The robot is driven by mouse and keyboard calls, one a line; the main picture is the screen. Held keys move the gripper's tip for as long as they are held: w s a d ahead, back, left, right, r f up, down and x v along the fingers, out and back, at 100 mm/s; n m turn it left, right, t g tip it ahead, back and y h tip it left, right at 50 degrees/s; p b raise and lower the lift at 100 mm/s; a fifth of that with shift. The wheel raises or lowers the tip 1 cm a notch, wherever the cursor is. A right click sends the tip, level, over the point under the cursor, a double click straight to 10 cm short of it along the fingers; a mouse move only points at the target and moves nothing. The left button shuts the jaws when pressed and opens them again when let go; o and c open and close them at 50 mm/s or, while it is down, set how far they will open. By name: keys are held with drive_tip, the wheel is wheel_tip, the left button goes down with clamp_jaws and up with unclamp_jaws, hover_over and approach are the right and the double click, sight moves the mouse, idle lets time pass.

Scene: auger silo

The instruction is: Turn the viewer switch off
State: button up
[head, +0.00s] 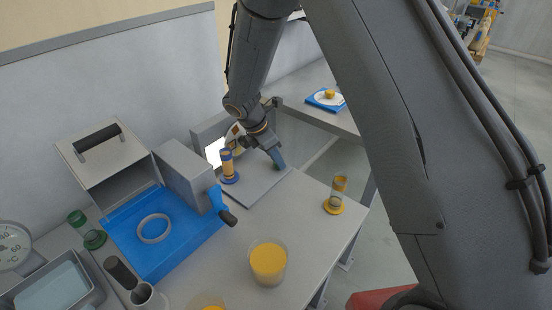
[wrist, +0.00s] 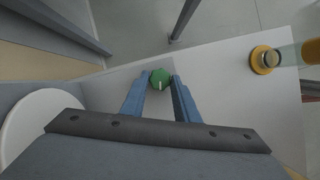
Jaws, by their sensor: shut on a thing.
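The viewer switch is a small green knob (wrist: 160,77) with a white mark, seen between my fingertips in the wrist view. My gripper (wrist: 161,84) has its two blue fingers closed on the knob's sides. In the head view my gripper (head: 279,164) points down at the right end of a grey plate (head: 262,189), and the knob is hidden there. The viewer appears to be the grey unit with a bright white panel (head: 213,151) behind that plate, partly covered by my arm.
A blue-and-yellow cylinder (head: 227,168) stands left of my gripper. A glass vial with yellow ends (head: 338,192) stands to the right. A blue tray machine with a crank (head: 229,217), and a beaker of orange material (head: 268,262), are nearer. The table's right edge is close.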

drive_tip(key=m, duration=0.1)
drive_tip(key=m+g, duration=0.1)
drive_tip(key=m, duration=0.1)
drive_tip(key=shift+w+m+b, duration=0.25)
drive_tip(key=shift+m+b, duration=0.15)
drive_tip(key=m+g+b, duration=0.1)
drive_tip(key=m, duration=0.2)
drive_tip(key=shift+w+m+g, duration=0.15)
drive_tip(key=shift+m+g, duration=0.15)
drive_tip(key=shift+g, duration=0.1)
drive_tip(key=m, duration=0.2)
drive_tip(key=m+g+b, duration=0.1)
drive_tip(key=m, duration=0.1)
drive_tip(key=shift+w+g+y, duration=0.15)
drive_tip(key=shift+g+y, duration=0.15)
drive_tip(key=shift+w+d+m+g+y+b, duration=0.1)
drive_tip(key=shift+m+g+y+b, duration=0.2)
drive_tip(key=shift+m, duration=0.7)
drive_tip(key=shift+d+m+g+y+b, duration=0.1)
drive_tip(key=shift+m+g+y+b, duration=0.15)
drive_tip(key=shift+m, duration=0.75)
drive_tip(key=o, duration=1.1)
drive_tip(key=shift+b+v, duration=1.1)
drive_tip(key=shift+v, duration=2.85)
